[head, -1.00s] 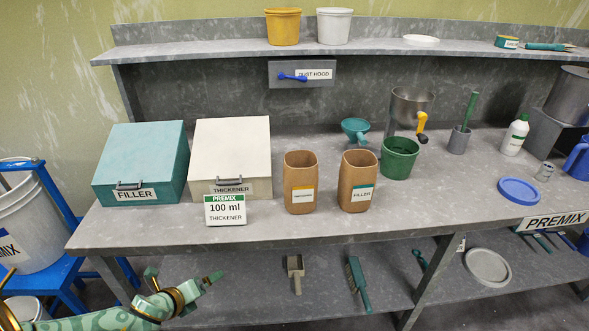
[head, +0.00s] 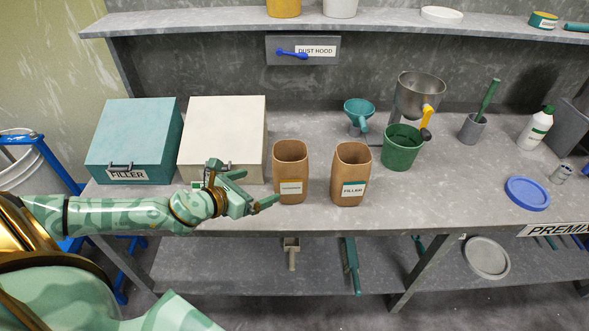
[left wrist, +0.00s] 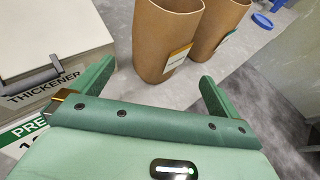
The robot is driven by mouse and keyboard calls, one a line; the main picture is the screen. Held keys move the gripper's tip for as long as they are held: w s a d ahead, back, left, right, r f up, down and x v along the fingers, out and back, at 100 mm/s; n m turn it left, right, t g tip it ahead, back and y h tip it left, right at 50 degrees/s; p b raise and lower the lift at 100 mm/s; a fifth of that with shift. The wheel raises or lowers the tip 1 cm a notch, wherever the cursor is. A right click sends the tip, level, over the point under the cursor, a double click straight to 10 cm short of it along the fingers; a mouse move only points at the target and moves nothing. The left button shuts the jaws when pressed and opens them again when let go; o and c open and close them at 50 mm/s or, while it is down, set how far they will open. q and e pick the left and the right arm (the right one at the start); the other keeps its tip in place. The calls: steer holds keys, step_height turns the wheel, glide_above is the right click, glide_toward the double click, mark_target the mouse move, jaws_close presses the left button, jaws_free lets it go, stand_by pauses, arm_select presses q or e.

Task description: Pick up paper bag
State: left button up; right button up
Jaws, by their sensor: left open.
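Two brown paper bags stand upright and open-topped on the bench. The left bag (head: 290,172) has a white label with a yellow-orange band; the right bag (head: 351,174) reads FILLER. My left gripper (head: 257,190) is open and empty, just left of and in front of the left bag, apart from it. In the left wrist view the left bag (left wrist: 163,40) stands ahead between the spread fingers (left wrist: 157,78), with the right bag (left wrist: 213,30) behind it. My right gripper is not in view.
A teal FILLER box (head: 135,140) and a cream THICKENER box (head: 224,132) stand at the left; my arm hides most of the thickener sign. A green pail (head: 401,150), teal funnel (head: 359,113) and blue lid (head: 527,193) are to the right. The bench between the lid and bags is clear.

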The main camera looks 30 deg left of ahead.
mark_target(279, 178)
arm_select(q)
steer(key=x, duration=0.4)
steer(key=shift+w, duration=0.1)
steer(key=x, duration=0.3)
steer(key=shift+w+f+b, duration=0.1)
steer(key=shift+b, duration=0.2)
steer(key=shift+w+d+f, duration=0.2)
steer(key=shift+w+f, duration=0.05)
steer(key=shift+w, duration=0.3)
steer(key=b+x, duration=0.1)
steer(key=x, duration=0.4)
steer(key=shift+w, duration=0.1)
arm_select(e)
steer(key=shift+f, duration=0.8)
arm_select(q)
steer(key=c, duration=0.9)
